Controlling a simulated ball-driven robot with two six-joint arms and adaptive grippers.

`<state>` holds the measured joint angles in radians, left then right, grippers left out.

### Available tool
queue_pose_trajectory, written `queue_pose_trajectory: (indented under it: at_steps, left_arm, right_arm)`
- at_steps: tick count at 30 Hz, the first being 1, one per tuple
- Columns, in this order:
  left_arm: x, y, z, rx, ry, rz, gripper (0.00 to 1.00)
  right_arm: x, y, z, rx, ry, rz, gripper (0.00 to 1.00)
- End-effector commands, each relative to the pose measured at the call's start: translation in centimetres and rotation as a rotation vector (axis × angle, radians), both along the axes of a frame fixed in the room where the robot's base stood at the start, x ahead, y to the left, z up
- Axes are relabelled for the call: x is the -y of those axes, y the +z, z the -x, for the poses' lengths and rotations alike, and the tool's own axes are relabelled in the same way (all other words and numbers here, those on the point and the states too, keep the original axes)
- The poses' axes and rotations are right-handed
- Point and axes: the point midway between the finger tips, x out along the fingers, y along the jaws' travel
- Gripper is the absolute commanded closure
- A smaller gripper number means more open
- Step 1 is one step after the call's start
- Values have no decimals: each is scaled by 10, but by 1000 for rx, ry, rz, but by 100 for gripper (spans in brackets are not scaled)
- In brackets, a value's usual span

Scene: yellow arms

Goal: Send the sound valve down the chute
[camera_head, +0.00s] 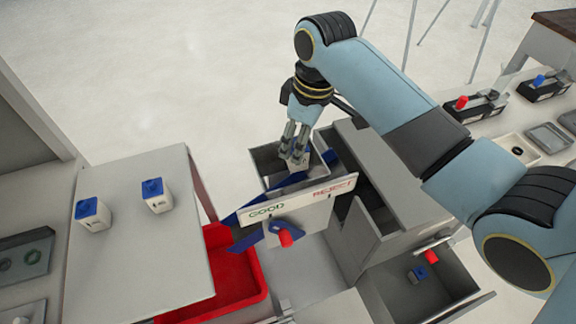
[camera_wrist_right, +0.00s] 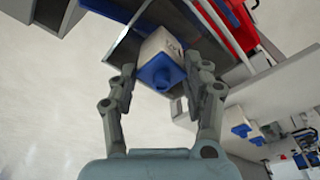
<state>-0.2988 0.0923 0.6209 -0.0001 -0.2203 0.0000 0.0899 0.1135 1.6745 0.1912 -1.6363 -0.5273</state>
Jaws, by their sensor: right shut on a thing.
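My right gripper (camera_head: 295,147) is shut on a white valve with a blue top (camera_wrist_right: 160,62), over a grey open-topped hopper (camera_head: 262,165) behind the sign. In the head view the fingers largely hide the held valve. The sign (camera_head: 318,207) reads GOOD on its left and REJECT on its right. A blue chute (camera_head: 246,240) slopes from below the sign to a red bin (camera_head: 245,287). A red-knobbed lever (camera_head: 285,238) sits on the sign's front. My left gripper is not in view.
Two blue-topped white valves (camera_head: 93,213) (camera_head: 155,195) stand on the grey table at left. A grey bin (camera_head: 440,285) at lower right holds a blue-and-grey part (camera_head: 418,272). Fixtures with red and blue knobs and trays line the bench at upper right.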

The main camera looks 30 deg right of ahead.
Motion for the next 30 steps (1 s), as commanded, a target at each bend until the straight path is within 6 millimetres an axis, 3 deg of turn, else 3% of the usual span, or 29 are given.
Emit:
queue_pose_trajectory:
  at_steps: [4, 8, 9, 15, 25, 30]
  left_arm:
    - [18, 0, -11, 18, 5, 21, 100]
    - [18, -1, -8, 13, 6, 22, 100]
    - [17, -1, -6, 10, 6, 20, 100]
    - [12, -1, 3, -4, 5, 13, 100]
    - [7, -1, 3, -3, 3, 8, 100]
    - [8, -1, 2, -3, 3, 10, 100]
  right_arm:
    - [0, -2, 0, 2, 0, -1, 85]
    - [-1, -2, 0, 2, 0, -1, 85]
    - [-1, -2, 0, 2, 0, -1, 50]
    - [0, -2, 0, 1, 0, -1, 24]
    - [0, 2, 0, 2, 1, -1, 24]
    - [3, 28, 3, 6, 3, 0, 24]
